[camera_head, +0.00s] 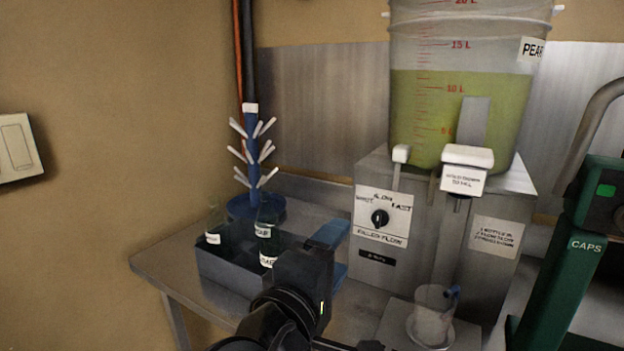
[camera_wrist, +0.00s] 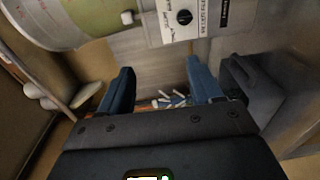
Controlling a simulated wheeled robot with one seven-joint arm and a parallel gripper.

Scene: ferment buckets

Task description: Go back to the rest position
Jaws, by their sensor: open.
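My gripper (camera_head: 334,256) is at the lower middle of the head view, above the steel bench and to the right of the bottle crate. Its two blue fingers stand apart. In the wrist view the fingers (camera_wrist: 160,86) are also spread, with nothing held between them. My arm hides part of the bench and the right end of the crate.
A dark crate (camera_head: 222,271) with several labelled green bottles stands on the bench (camera_head: 165,272), before a blue drying tree (camera_head: 252,160). Right are the filler (camera_head: 378,250), its pear bucket (camera_head: 425,110), a cup (camera_head: 433,312) and the green capper (camera_head: 562,262).

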